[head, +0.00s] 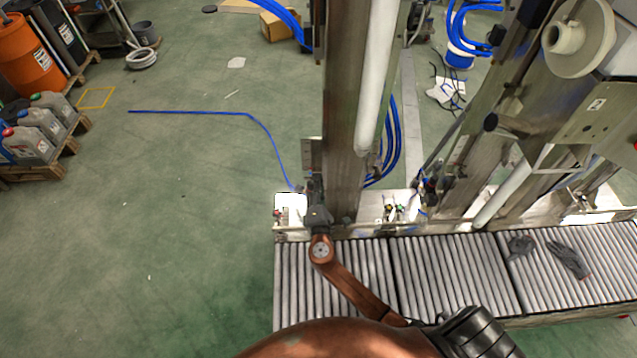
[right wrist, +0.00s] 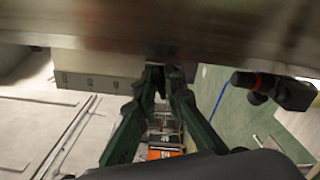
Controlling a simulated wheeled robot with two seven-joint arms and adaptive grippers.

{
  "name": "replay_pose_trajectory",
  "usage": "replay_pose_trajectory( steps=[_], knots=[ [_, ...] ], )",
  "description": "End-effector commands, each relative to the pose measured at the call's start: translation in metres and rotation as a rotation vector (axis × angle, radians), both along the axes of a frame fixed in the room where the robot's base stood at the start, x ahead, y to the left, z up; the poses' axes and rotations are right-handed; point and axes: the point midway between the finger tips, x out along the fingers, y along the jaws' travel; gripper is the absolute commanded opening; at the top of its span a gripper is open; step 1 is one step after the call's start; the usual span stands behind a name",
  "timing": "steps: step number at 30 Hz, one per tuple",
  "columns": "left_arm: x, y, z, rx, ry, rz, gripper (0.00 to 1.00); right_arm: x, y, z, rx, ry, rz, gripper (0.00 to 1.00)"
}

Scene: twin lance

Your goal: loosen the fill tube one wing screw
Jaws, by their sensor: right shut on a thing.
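My right gripper (head: 317,192) is at the lower left side of an upright steel column (head: 345,120), above the roller conveyor. A pale tube (head: 377,75) runs down the column's right side. In the right wrist view, the dark green fingers of my right gripper (right wrist: 158,72) come together against a small part at the lower edge of a broad steel surface (right wrist: 150,25). This fits the wing screw, but the fingertips hide nearly all of it, so its turn angle cannot be told. My left gripper is in neither view.
The roller conveyor (head: 440,277) runs below the column, with grey gloves (head: 568,258) on its right part. Blue hoses (head: 394,140) hang behind the column. A black knob with a red ring (right wrist: 245,80) juts beside my gripper. Floor at left is mostly clear.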

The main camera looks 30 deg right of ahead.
Motion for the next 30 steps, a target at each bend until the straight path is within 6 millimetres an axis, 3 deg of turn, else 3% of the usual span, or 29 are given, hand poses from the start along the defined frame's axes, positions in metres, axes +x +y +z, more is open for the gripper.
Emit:
replay_pose_trajectory(
  steps=[5,18,30],
  knots=[
    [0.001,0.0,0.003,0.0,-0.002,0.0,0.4,0.0,0.001,0.0,-0.019,0.011,0.001,0.0],
    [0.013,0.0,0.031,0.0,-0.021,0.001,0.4,0.0,0.001,0.001,-0.321,0.156,0.003,0.0],
    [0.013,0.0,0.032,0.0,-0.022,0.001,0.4,-0.001,0.001,-0.002,-0.354,0.175,0.002,0.0]
  ],
)
